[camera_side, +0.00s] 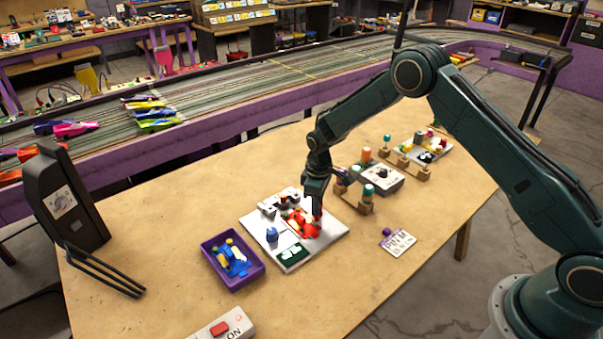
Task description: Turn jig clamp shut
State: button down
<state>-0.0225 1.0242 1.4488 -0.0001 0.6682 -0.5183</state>
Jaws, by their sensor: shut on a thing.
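The white jig board (327,243) lies flat on the wooden table, with a red slot car (302,224) on it. My gripper (316,213) points down over the board at the back right end of the red car. It is shut on a small part there, which looks like the jig clamp; fingers and distance hide its shape and how far it is turned. A grey and black fixture (280,202) stands at the board's back left. A blue knob-like piece (272,235) and a dark green block (292,253) are on the board's front part.
A purple tray (214,268) with a blue and yellow car is left of the board. Wooden stands with coloured knobs and a grey box (381,178) are close behind right. A lettered card (398,242) lies right. A black device (70,205) stands left.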

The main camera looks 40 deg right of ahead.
jog(key=m, duration=0.4)
jog(key=shift+m, duration=0.3)
jog(key=m, duration=0.4)
jog(key=shift+m, duration=0.4)
jog(key=c, duration=1.2)
grip_release()
notch_tip(320, 180, up, 14)
